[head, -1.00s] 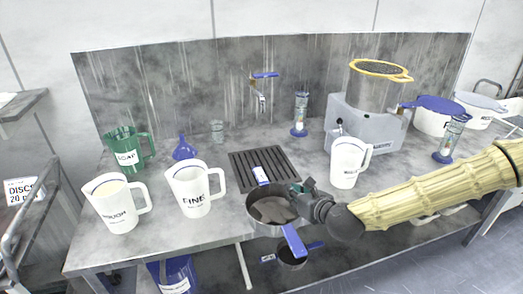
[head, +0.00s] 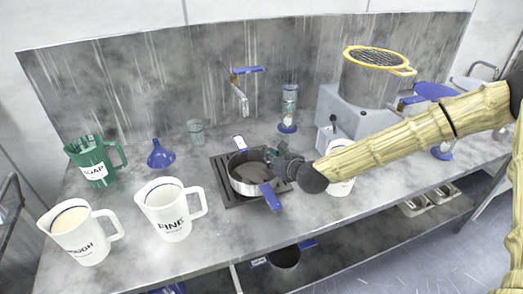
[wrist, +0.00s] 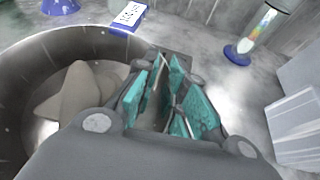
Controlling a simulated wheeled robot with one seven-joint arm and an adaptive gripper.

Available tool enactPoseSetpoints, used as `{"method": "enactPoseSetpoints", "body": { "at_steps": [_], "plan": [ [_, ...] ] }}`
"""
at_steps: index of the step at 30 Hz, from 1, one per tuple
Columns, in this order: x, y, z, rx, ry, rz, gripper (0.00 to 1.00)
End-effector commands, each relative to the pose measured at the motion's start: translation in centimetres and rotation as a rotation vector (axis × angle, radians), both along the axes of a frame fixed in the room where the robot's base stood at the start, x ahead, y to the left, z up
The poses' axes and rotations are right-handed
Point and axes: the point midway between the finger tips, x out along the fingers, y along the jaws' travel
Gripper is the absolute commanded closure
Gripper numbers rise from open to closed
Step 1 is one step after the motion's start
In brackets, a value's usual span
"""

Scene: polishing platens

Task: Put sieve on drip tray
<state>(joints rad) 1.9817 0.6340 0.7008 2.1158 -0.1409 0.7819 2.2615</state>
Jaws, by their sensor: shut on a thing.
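The sieve (head: 243,187) is a round steel pan with two blue handles, one pointing to the back and one to the front right. My gripper (head: 272,160) is shut on its right rim. In the wrist view the teal finger pads (wrist: 162,88) close around the wall of the sieve (wrist: 60,48), which fills the left side. The drip tray (head: 221,173) is a dark slotted plate on the bench. The sieve is above it and hides most of it; I cannot tell whether they touch.
White jugs marked FINE (head: 168,212) and ROUGH (head: 82,238), a green SOAP jug (head: 92,165) and a blue funnel (head: 160,155) stand left. A grey machine (head: 345,105) with a yellow-rimmed mesh (head: 380,60) is at the back right. A tap (head: 241,95) overhangs behind.

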Motion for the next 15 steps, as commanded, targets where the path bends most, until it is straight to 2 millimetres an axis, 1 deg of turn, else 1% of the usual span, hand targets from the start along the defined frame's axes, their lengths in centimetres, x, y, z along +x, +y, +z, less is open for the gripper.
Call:
{"method": "enactPoseSetpoints", "body": {
  "at_steps": [1,3,9,12,15],
  "plan": [
    [1.1,0.3,0.3,-0.002,-0.002,0.0,1.0],
    [2.4,0.6,0.1,-0.002,-0.002,0.0,1.0],
    [6.1,1.5,-0.2,-0.001,-0.002,0.002,1.0],
    [7.3,1.8,-0.5,0.0,-0.001,0.0,1.0],
    [7.9,1.9,-0.6,0.0,-0.001,0.0,1.0]
  ]
}}
